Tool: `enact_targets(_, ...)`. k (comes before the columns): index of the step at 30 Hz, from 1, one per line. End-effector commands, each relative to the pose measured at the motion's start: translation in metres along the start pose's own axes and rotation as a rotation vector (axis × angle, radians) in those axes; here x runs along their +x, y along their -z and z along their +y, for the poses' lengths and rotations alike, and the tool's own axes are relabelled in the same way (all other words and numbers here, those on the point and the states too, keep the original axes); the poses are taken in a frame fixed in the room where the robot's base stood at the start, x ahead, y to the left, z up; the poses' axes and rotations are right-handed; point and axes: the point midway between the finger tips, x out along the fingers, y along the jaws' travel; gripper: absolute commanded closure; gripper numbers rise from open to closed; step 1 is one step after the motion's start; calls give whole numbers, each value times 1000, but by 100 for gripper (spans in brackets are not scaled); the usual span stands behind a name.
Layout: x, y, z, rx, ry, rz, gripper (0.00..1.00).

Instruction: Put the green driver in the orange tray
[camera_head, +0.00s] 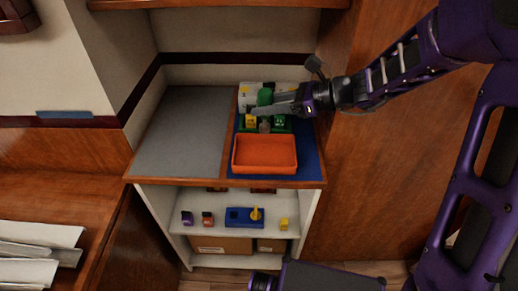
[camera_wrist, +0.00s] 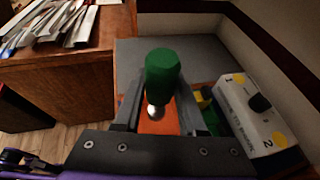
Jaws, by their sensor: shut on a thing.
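The green driver (camera_head: 265,96) is in my gripper (camera_head: 262,109), above the back part of the cabinet top. In the wrist view its green handle (camera_wrist: 163,72) stands up between the two fingers, with a rounded metal part (camera_wrist: 155,112) below it. My gripper is shut on the driver. The orange tray (camera_head: 264,154) is empty and sits at the front of the blue mat, nearer the front edge than the driver. A patch of orange tray (camera_wrist: 158,126) shows beneath the driver in the wrist view; the rest is hidden by my gripper.
A white box with yellow discs and a black knob (camera_wrist: 259,103) stands at the back. A green base with yellow blocks (camera_head: 251,121) lies close under my gripper. The grey mat (camera_head: 185,130) on the left is clear. Small items, including a blue block (camera_head: 243,217), are on the shelf below.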

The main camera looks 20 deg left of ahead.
Motion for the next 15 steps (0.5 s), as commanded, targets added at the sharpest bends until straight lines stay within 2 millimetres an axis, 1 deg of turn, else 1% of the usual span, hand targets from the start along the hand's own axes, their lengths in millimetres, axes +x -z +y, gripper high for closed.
enact_targets(1,4,11,0,6,-2,1,100)
enact_targets(6,17,40,0,6,-2,0,100)
enact_targets(13,24,58,0,4,-1,0,100)
enact_targets(15,27,66,1,5,-1,0,100)
